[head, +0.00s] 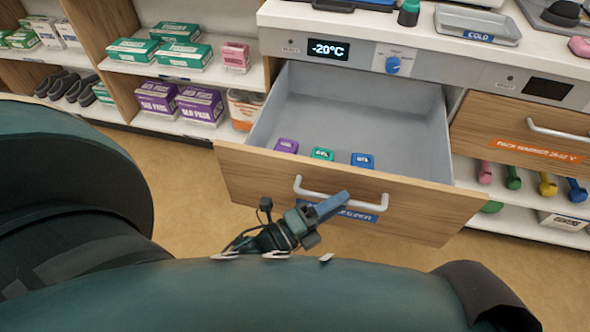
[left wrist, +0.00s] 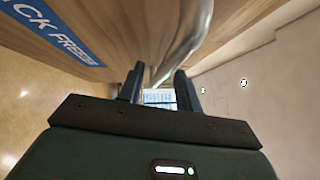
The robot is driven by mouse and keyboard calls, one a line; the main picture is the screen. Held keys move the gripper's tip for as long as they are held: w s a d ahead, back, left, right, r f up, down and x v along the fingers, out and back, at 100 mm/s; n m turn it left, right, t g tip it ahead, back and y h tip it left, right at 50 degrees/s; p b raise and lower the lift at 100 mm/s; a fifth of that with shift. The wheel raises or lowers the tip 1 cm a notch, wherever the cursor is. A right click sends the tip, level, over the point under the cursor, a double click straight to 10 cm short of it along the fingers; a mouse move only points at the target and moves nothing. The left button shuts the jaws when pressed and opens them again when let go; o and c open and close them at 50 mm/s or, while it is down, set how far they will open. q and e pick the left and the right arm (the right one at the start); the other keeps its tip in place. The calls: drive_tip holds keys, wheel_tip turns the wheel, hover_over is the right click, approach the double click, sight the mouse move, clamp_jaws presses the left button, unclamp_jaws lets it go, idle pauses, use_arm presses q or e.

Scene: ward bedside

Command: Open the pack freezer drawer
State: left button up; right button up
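The pack freezer drawer (head: 240,185) is pulled well out, its grey inside showing. It has a wooden front, a pale bar handle (head: 315,192) and a blue label (head: 362,215), partly hidden by my gripper. The label reads "...CK FREEZ..." in the left wrist view (left wrist: 60,35). My left gripper (head: 335,203) is at the handle in front of the drawer. In the left wrist view its fingers (left wrist: 158,88) stand apart, and the handle (left wrist: 185,45) runs down toward the gap between them. I see no firm grip on the bar. My right gripper is out of view.
Purple (head: 287,146), green (head: 322,154) and blue (head: 362,160) packs lie in the drawer. A display (head: 328,49) above reads -20°C, beside a blue knob (head: 393,65). Another closed drawer (head: 510,125) is at the right. Stocked shelves stand left. Floor in front is clear.

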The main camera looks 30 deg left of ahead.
use_arm(q)
drive_tip(key=v, duration=1.1)
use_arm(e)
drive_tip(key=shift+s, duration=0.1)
use_arm(q)
drive_tip(key=shift+s+r, duration=0.1)
